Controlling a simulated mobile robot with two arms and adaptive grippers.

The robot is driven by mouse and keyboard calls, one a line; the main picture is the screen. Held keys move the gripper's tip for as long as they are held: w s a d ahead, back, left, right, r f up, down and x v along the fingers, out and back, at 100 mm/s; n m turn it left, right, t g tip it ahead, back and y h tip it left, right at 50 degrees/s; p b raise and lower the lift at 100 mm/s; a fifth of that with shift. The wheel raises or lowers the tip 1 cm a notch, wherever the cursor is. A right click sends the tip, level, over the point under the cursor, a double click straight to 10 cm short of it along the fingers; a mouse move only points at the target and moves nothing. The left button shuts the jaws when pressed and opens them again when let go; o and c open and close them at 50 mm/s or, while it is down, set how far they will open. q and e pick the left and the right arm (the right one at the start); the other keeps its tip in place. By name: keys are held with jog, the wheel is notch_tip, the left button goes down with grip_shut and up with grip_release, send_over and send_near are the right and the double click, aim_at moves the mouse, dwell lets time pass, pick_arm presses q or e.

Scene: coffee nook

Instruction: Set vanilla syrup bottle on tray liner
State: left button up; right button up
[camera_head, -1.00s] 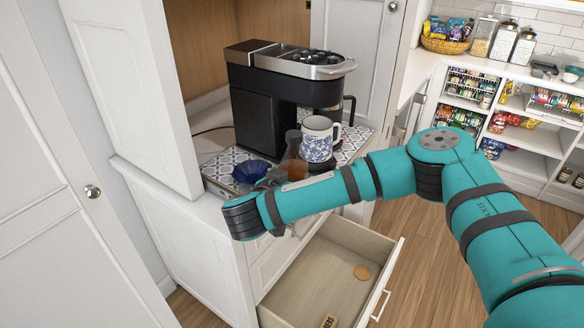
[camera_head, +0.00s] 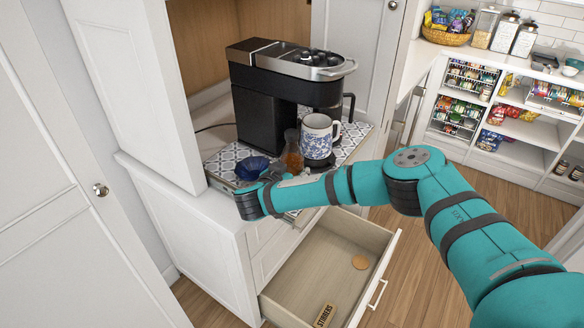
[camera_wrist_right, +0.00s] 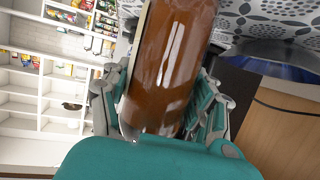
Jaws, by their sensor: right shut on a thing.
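The vanilla syrup bottle (camera_head: 292,157) is amber brown with a narrow neck. It appears upright over the front part of the patterned tray liner (camera_head: 224,161), between a blue bowl-like item and a mug. My right gripper (camera_head: 276,173) is shut on the bottle, its fingers partly hidden by my wrist in the head view. In the right wrist view the bottle (camera_wrist_right: 172,65) fills the middle, between the finger pads. Its base is hidden in the head view, so I cannot tell whether it touches the liner. My left gripper is out of view.
A black coffee machine (camera_head: 262,112) stands on the liner behind the bottle. A blue-and-white mug (camera_head: 317,137) is close on the right, and a dark blue bowl-like item (camera_head: 251,168) close on the left. Below, an open drawer (camera_head: 318,280) juts out.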

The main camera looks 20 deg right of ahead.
jog(key=shift+r, duration=0.1)
jog(key=o, duration=1.2)
jog(key=shift+f, duration=0.2)
jog(key=o, duration=0.5)
jog(key=shift+s, duration=0.1)
jog(key=shift+r, duration=0.2)
jog(key=shift+s+a, duration=0.15)
jog(key=shift+a, duration=0.1)
jog(key=b+v, duration=0.3)
jog(key=v, duration=0.8)
jog(key=shift+s+a+r, duration=0.1)
jog(key=shift+s+r, duration=0.1)
